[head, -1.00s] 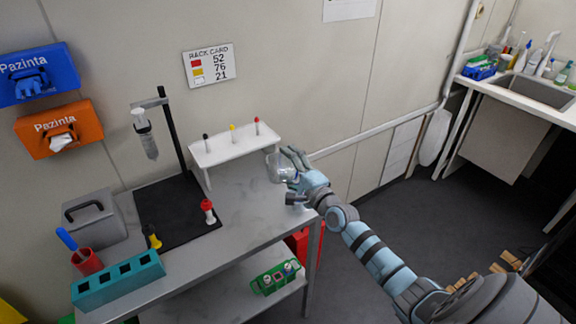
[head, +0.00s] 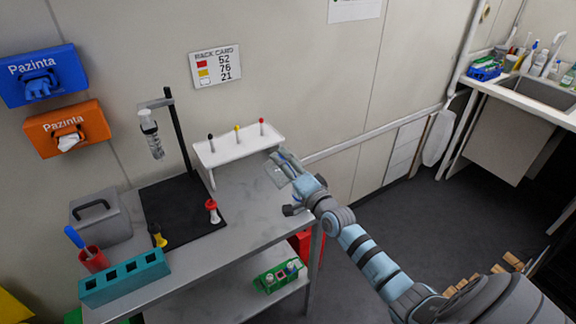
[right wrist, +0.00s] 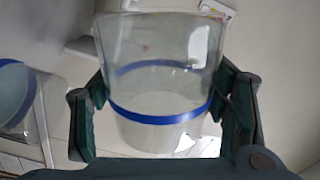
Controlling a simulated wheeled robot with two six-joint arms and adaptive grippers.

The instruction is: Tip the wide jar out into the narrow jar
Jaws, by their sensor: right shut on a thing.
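My right gripper (head: 285,165) is above the right end of the grey metal table and shut on a clear jar (head: 275,176). In the right wrist view this held jar (right wrist: 160,60) has a blue band and sits between both fingers (right wrist: 163,85). I take it for the wide jar; I cannot tell its contents. A second clear jar with a blue band (right wrist: 14,92) is cut off at the left edge of the right wrist view, apart from the held one; it may be the narrow jar. I cannot pick it out in the head view. My left gripper is not in view.
The table (head: 240,200) carries a white stand (head: 238,150) with several coloured-topped pieces, a black mat (head: 172,222), a post with a hanging tube (head: 152,135), a grey box (head: 100,218) and a teal rack (head: 122,280). A green rack (head: 272,280) is on the lower shelf.

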